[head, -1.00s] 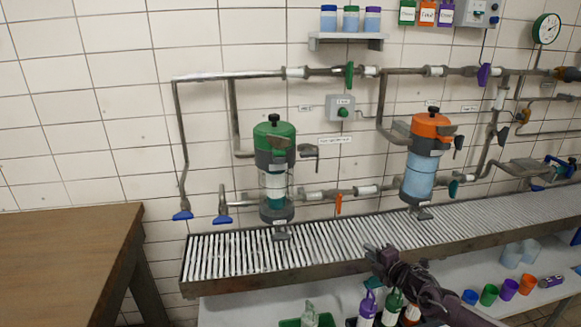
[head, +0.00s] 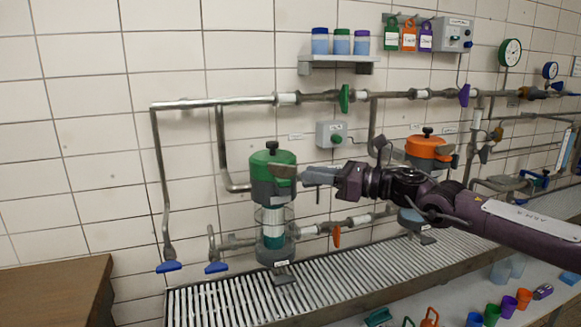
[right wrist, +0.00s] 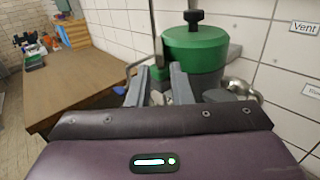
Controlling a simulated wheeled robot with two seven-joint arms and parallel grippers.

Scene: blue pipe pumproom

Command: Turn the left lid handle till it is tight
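The left canister has a green lid (head: 272,158) with a black knob on top, also in the right wrist view (right wrist: 197,48). A grey-brown lid handle (head: 283,171) sticks out from its right side. My right gripper (head: 306,176) is just right of this handle, at about its height. In the right wrist view its two fingers (right wrist: 157,88) stand apart, with the green lid beyond and to the right. Whether the handle lies between the fingertips or touches them is unclear. My left gripper is out of view.
A second canister with an orange lid (head: 430,148) stands behind my right arm. Pipes with valves run along the tiled wall. A slatted drain channel (head: 220,305) lies below. A wooden table (head: 50,290) is at the left. A metal vent fitting (right wrist: 242,90) is close right of my fingers.

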